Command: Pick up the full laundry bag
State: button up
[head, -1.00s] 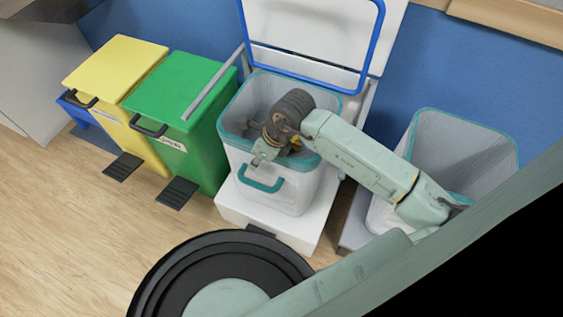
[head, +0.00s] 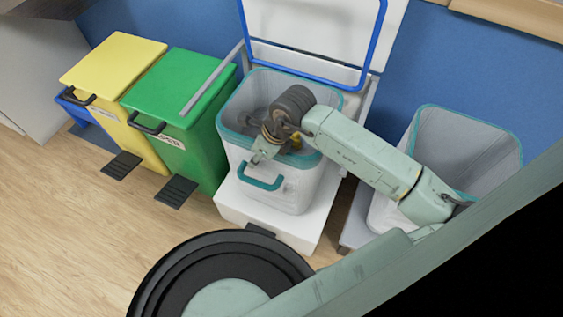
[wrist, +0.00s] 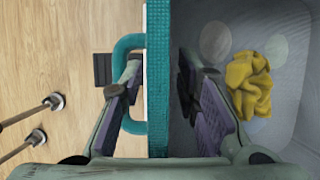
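The laundry bag (head: 300,192) is white with a teal rim and a teal front handle (head: 262,183). It stands upright in a white stand with its lid raised. A crumpled yellow cloth (wrist: 249,83) lies inside; it is mostly hidden behind my arm in the head view. My gripper (head: 264,147) is at the bag's front rim. In the wrist view, its open fingers (wrist: 160,66) straddle the teal rim (wrist: 159,100), one outside by the handle and one inside the bag. Gaps show between the fingers and the rim.
A second teal-rimmed bag (head: 465,150) stands to the right and looks empty. A green bin (head: 185,120) stands close on the left, with a yellow bin (head: 112,85) beyond it. The raised lid (head: 312,35) is behind the bag. The wooden floor (head: 60,220) at front left is clear.

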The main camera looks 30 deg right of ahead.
dwell(0.4)
grip_shut()
dwell(0.9)
jog(key=shift+w, duration=0.1)
